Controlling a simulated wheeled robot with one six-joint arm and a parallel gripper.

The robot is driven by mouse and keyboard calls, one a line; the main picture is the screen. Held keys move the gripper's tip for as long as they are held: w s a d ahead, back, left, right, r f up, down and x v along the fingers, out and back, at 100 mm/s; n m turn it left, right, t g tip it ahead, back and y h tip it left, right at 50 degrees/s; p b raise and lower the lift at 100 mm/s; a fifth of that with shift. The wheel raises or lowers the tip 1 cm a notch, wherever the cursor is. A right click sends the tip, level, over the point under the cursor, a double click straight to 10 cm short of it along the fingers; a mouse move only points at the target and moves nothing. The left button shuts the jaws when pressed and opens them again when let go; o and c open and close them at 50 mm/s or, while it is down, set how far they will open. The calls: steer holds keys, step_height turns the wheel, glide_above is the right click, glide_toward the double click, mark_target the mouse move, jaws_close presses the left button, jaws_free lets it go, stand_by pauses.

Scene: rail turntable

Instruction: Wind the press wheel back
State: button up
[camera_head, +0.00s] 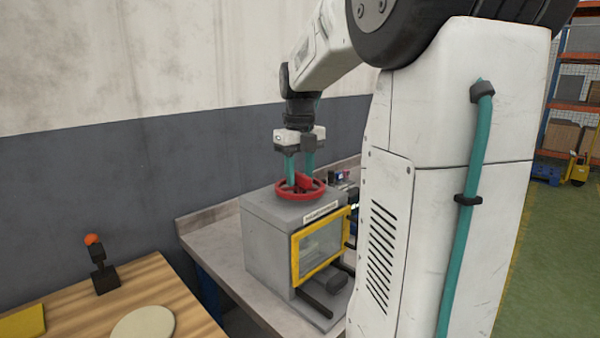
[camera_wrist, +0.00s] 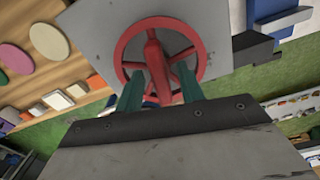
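The press wheel (camera_head: 281,193) is a red spoked ring lying flat on top of a grey box-shaped press (camera_head: 268,235). A raised red piece stands at the wheel's middle. The wheel also shows in the wrist view (camera_wrist: 119,50), with the red piece running from its hub toward my gripper. My gripper (camera_head: 301,180) points straight down over the wheel. Its two teal fingers are apart, one on each side of the red piece, as the wrist view (camera_wrist: 159,78) also shows. Gaps seem to show between fingers and red piece; contact at the tips is hard to judge.
The press has a yellow-framed window (camera_head: 320,248) and stands on a grey bench (camera_head: 215,245) against the wall. A wooden table (camera_head: 70,318) at the lower left holds a black stand with an orange ball (camera_head: 94,240) and a pale disc (camera_head: 143,324).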

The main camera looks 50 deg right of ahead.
jaws_close()
